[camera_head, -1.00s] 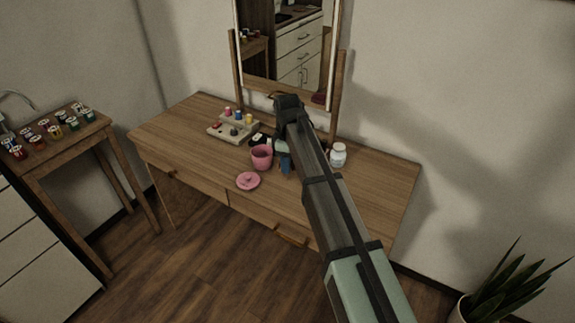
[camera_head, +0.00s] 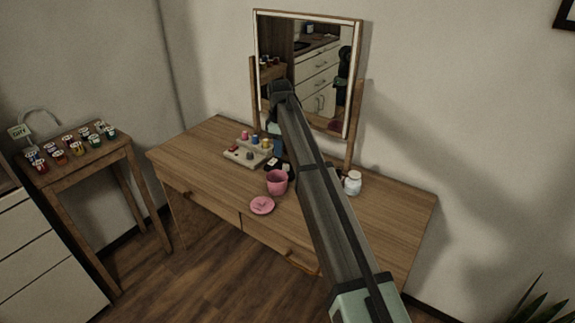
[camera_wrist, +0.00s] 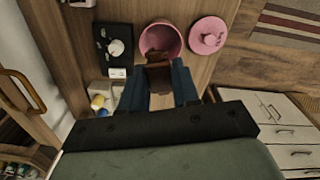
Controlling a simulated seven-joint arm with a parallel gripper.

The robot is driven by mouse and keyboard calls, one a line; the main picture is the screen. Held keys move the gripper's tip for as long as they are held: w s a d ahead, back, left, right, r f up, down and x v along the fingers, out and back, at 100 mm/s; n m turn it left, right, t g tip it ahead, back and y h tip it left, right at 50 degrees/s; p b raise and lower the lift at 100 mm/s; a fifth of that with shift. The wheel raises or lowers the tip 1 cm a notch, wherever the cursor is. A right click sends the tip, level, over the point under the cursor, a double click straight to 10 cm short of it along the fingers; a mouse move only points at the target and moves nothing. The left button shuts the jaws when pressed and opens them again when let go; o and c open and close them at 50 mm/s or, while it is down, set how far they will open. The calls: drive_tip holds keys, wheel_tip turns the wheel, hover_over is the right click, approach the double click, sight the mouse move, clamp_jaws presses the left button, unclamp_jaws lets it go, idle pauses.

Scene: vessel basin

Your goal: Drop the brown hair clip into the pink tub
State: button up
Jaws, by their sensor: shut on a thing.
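The pink tub (camera_head: 277,183) stands open on the wooden dressing table, and in the wrist view its opening (camera_wrist: 150,40) lies just beyond my fingertips. My gripper (camera_wrist: 158,70) is shut on the brown hair clip (camera_wrist: 158,78), which shows between the two blue fingers. The clip's far end overlaps the tub's near rim in the wrist view; I cannot tell its height above the tub.
A pink lid (camera_head: 262,206) lies in front of the tub. A beige stand (camera_head: 240,154) with small coloured items is behind left. A white jar (camera_head: 353,184) stands to the right, and a mirror (camera_head: 335,75) rises at the back. The table's front right is clear.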

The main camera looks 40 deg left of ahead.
drive_tip(key=shift+s+d+f, duration=0.1)
drive_tip(key=shift+f, duration=2.9)
drive_tip(key=o, duration=1.1)
drive_tip(key=shift+r, duration=0.15)
wheel_tip(320, 180, up, 14)
drive_tip(key=shift+f, duration=0.2)
